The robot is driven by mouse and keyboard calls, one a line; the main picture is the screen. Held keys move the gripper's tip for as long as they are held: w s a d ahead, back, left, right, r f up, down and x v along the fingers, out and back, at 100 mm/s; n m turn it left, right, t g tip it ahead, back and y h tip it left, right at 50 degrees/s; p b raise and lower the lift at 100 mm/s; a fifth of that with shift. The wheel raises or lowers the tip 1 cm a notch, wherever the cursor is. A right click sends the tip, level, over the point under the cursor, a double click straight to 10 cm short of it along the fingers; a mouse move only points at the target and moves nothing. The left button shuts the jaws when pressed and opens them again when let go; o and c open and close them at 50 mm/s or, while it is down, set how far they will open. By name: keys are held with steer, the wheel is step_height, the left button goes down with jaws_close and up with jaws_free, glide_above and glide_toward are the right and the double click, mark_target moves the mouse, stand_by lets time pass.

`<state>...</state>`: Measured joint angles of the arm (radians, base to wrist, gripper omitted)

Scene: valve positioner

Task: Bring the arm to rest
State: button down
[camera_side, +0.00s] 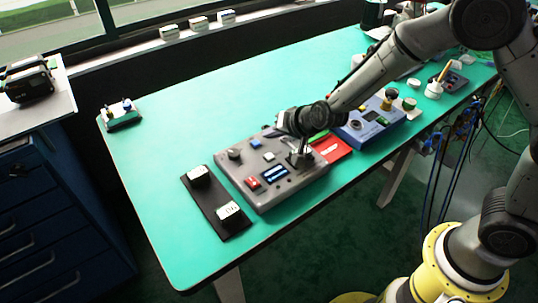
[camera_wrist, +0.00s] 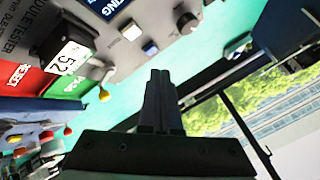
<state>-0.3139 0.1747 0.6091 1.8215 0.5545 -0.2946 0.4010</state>
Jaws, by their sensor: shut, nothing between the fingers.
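The grey tester box also shows in the wrist view (camera_wrist: 128,62), beyond the fingers, with a dark knob, white and blue buttons and a block marked 52 (camera_wrist: 70,57). I cannot tell whether the fingertips touch the box. My arm reaches in from the right.
A black strip (camera_side: 205,204) with two white-topped blocks lies left of the tester box. A red pad (camera_side: 333,149) and a blue box (camera_side: 365,130) stand to its right. A small item (camera_side: 121,113) sits at the far left corner. The green table (camera_side: 200,120) is clear behind.

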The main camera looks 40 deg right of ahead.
steer(key=shift+d, duration=0.1)
steer(key=s+d+r+t, duration=0.1)
steer(key=d+r+t, duration=0.15)
steer(key=r, duration=0.75)
steer(key=s+d+r+t, duration=0.1)
steer(key=d+r, duration=0.2)
steer(key=r, duration=0.6)
steer(key=s+d+r+n, duration=0.2)
steer(key=s+r, duration=0.3)
steer(key=s, duration=0.2)
steer(key=s+d+f+n+g, duration=0.1)
steer(key=s+f+n+g, duration=0.1)
steer(key=s, duration=0.6)
steer(key=s+d+f+n+g, duration=0.2)
steer(key=s+f, duration=0.1)
steer(key=s, duration=0.5)
steer(key=s+d+f+n+g+h, duration=0.1)
steer(key=s+d+f+g, duration=0.1)
steer(key=s, duration=0.6)
steer(key=shift+f+n+g, duration=0.15)
steer(key=shift+n+g, duration=0.25)
steer(key=shift+g, duration=0.15)
